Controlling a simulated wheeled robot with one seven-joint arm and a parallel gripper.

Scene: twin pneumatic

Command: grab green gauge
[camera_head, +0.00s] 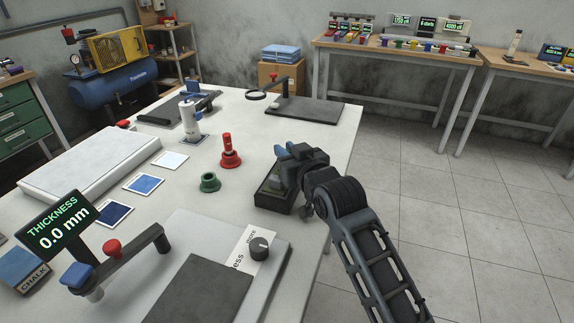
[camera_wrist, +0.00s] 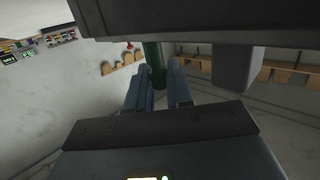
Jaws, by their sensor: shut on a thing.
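My gripper (camera_head: 284,160) is near the right edge of the white table, just above a low dark box. In the wrist view its blue fingers (camera_wrist: 157,90) are closed around a dark green cylinder, the green gauge (camera_wrist: 154,62). In the head view the gauge is mostly hidden by the gripper and wrist. I cannot tell whether its lower end touches the box. A green round stand (camera_head: 210,182) with an empty-looking top stands on the table to the left of my gripper.
A red gauge in a red stand (camera_head: 230,152) is close to the left. The dark box (camera_head: 268,200) lies under my gripper. A thickness display (camera_head: 60,225), grey plate (camera_head: 200,290) and magnifier stand (camera_head: 290,100) are around. Floor is free at right.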

